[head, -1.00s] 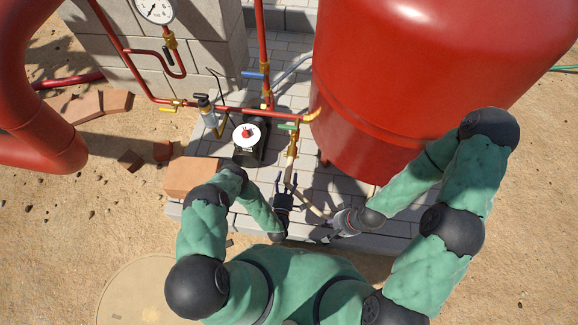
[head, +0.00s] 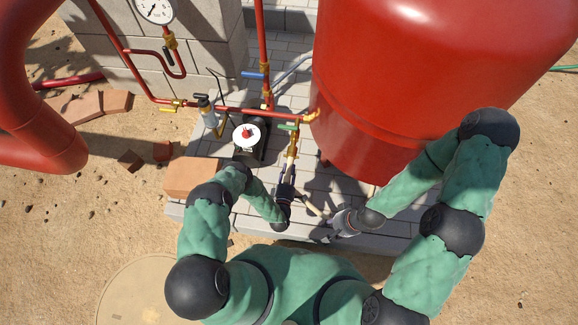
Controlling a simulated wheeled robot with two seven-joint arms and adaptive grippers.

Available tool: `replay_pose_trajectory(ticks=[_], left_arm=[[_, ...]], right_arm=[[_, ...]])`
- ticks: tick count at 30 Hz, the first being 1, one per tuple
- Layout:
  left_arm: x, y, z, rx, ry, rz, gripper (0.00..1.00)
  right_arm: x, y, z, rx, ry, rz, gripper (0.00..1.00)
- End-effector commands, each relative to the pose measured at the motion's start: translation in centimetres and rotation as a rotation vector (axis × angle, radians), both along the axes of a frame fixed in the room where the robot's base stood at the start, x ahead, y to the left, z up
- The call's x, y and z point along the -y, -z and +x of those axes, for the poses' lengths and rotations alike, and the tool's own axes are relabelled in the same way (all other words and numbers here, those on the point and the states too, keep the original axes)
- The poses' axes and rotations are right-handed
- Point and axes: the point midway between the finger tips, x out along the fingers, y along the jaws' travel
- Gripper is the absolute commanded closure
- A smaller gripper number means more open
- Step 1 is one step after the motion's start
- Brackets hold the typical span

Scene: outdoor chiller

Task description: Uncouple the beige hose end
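The beige hose (head: 313,208) runs from below the brass valve fitting (head: 293,146) with a green handle down to my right gripper. Its upper end (head: 290,162) hangs just under that fitting. My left gripper (head: 288,169) is at this upper end, its fingers close around or beside the hose; whether they are shut on it is too small to tell. My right gripper (head: 330,223) is at the lower part of the hose, near the front edge of the paving; its fingers are partly hidden and I cannot tell whether they grip the hose.
A big red tank (head: 400,90) stands right of the fitting. Red pipes (head: 245,110) with valves cross behind it. A dark device with a white and red top (head: 246,138) stands left of my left gripper. A brick block (head: 190,177) lies further left. Sandy ground lies around the paving.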

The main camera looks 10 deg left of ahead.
Motion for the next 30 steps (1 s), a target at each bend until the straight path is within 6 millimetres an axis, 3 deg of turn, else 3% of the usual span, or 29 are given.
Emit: replay_pose_trajectory(ticks=[30], left_arm=[[0.0, 0.0, -1.2, 0.001, 0.0, 0.0, 1.0]], right_arm=[[0.0, -0.1, 0.0, 0.0, 0.0, 0.0, 0.6]])
